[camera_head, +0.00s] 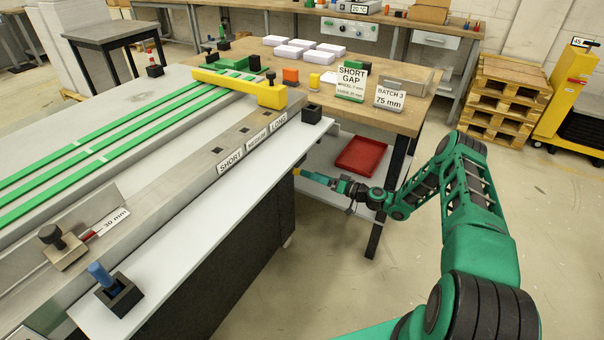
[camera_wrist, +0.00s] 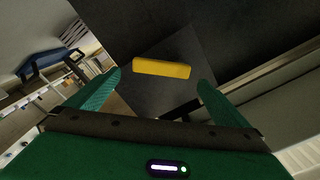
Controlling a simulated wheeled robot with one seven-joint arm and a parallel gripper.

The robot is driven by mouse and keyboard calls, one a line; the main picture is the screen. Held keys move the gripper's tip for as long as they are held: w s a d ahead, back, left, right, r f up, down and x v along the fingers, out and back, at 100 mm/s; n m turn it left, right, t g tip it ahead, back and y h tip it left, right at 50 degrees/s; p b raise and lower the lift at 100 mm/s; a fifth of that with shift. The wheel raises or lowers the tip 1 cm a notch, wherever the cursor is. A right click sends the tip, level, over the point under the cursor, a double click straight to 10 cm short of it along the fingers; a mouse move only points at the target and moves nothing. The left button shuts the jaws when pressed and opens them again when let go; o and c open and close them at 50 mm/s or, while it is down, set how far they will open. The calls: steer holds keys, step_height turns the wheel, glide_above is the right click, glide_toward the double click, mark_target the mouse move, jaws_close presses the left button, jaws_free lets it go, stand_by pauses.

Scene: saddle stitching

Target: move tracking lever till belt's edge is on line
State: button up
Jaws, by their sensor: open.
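Green belts (camera_head: 95,150) run along the machine bed at the left of the head view. My gripper (camera_head: 312,176) is beside the machine's dark side, below the white ledge. A small yellow piece (camera_head: 297,171) shows at its tip. In the wrist view a yellow bar (camera_wrist: 162,68) stands against a dark panel, between and just beyond the open fingers (camera_wrist: 158,82), not gripped. I cannot tell whether this bar is the tracking lever. A blue-handled lever (camera_head: 100,274) stands in a black block on the near ledge. I cannot make out the belt's line.
A wooden table (camera_head: 410,118) with white blocks and signs stands behind my gripper; its dark leg (camera_head: 378,235) is close to my arm. A red tray (camera_head: 359,155) lies on its lower shelf. The machine's ledge (camera_head: 215,195) is above left. Open floor lies right of the machine.

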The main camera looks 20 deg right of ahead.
steer(key=shift+x, duration=2.75)
